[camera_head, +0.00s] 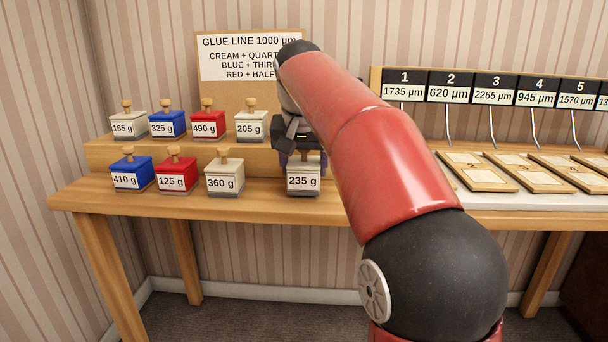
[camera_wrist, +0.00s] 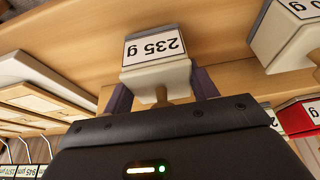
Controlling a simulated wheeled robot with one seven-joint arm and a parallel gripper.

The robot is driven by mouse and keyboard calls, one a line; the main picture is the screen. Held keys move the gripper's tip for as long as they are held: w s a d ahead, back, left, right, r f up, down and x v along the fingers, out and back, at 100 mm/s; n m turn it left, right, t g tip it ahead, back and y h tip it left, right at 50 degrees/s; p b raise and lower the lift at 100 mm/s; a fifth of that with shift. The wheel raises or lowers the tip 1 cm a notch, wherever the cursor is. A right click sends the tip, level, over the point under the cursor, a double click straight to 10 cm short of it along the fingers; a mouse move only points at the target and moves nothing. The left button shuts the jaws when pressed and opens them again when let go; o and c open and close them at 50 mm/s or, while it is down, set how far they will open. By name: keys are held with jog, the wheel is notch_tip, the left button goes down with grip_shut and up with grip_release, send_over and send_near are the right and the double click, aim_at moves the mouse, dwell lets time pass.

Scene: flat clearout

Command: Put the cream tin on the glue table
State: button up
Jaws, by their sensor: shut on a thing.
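A cream tin (camera_head: 303,181) labelled 235 g is at the front of the wooden table (camera_head: 255,207), to the right of the other front tins. My gripper (camera_head: 303,160) points down over it, with a purple finger on each side. In the wrist view the same cream tin (camera_wrist: 156,72) shows upside down, with its knob towards my gripper (camera_wrist: 160,90). The jaws are shut on it. I cannot tell whether its base touches the tabletop. Other cream tins are 360 g (camera_head: 225,181), 165 g (camera_head: 128,127) and 205 g (camera_head: 252,126).
Blue tins (camera_head: 131,174) and red tins (camera_head: 176,175) stand with the cream ones, some on a raised wooden step (camera_head: 110,148). A glue line sign (camera_head: 225,60) is behind, partly hidden by my arm. To the right, wooden panels (camera_head: 475,178) lie below numbered plates (camera_head: 450,87).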

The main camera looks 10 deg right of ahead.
jog(key=shift+f, duration=0.3)
jog(key=shift+f, duration=0.15)
jog(key=o, duration=1.1)
